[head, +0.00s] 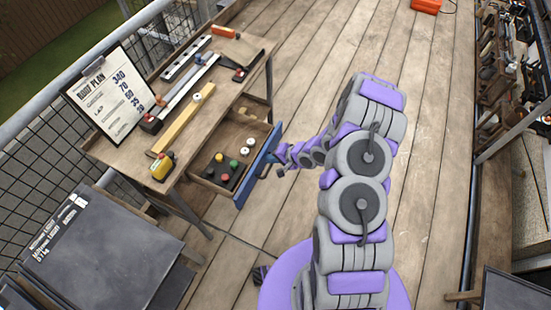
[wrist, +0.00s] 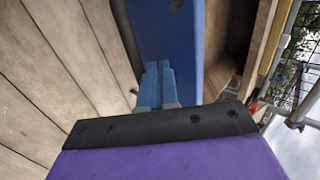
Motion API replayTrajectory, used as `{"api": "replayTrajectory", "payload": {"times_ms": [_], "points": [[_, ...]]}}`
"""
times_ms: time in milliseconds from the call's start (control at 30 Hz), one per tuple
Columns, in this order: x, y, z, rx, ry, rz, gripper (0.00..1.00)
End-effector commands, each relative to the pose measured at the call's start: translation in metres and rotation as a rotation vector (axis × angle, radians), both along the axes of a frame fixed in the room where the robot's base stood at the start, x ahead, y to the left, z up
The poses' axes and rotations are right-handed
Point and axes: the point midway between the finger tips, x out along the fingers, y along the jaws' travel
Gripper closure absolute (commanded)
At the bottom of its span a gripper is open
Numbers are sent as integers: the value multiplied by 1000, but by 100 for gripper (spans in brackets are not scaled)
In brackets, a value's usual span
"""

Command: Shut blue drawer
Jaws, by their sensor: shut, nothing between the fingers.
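The blue drawer (head: 258,165) stands pulled out of the wooden workbench (head: 208,110), with its inside open to view. Its blue front faces right, toward my arm. In the wrist view the blue front (wrist: 170,35) fills the upper middle, and the open wooden inside shows to its right. My gripper (wrist: 157,85) is shut and empty, its blue fingertips at or very near the outer face of the drawer front. In the head view my gripper (head: 277,165) is small and partly hidden by my wrist. I cannot tell for sure whether the fingers touch the front.
Inside the drawer are a dark tray (head: 228,172) with coloured knobs and some white round pieces (head: 247,147). The bench top holds a clipboard (head: 112,92), a yellow tape measure (head: 162,166) and long bars. Dark slates (head: 100,250) are stacked lower left.

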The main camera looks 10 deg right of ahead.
Motion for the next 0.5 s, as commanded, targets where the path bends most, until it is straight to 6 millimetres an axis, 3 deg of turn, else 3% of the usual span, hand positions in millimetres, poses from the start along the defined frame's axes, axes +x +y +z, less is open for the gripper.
{"api": "replayTrajectory", "payload": {"times_ms": [500], "points": [[3,6,1,-1,2,3,100]]}}
